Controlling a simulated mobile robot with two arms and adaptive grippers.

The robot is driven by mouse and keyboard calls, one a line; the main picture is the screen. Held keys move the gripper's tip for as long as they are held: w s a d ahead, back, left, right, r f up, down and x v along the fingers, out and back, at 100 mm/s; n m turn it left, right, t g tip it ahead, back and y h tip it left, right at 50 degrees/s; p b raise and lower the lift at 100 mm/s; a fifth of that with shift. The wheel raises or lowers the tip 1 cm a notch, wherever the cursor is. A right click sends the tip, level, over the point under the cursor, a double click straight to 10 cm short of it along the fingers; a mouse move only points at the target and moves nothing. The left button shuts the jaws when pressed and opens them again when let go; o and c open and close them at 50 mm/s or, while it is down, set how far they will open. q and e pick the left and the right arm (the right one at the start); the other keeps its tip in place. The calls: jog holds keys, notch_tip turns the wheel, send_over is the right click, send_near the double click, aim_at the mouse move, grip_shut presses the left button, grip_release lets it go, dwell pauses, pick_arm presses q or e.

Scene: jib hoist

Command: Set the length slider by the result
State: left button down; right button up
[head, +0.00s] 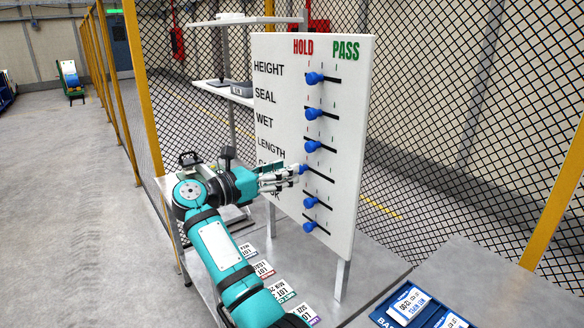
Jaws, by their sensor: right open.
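A white upright board (275,60) carries rows of sliders under the red HOLD and green PASS headings. The LENGTH slider's blue knob (304,169) is at the left, HOLD-side end of its slot. My right gripper (296,174) is open at that knob, its fingers reaching in from the left. I cannot tell whether the fingers touch the knob. The gripper partly covers the row labels below LENGTH. The HEIGHT knob (315,78), SEAL knob (313,113) and WET knob (313,146) are toward the left of their slots. My left gripper is not in view.
Two more blue knobs, upper (310,202) and lower (309,227), are below LENGTH. Lot cards (264,270) lie on the table under my arm. A blue tray (378,317) with cards is at lower right. Wire mesh fence (440,130) stands behind the board.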

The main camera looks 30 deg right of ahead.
jog(key=a, duration=0.8)
jog(key=shift+s+a, duration=0.3)
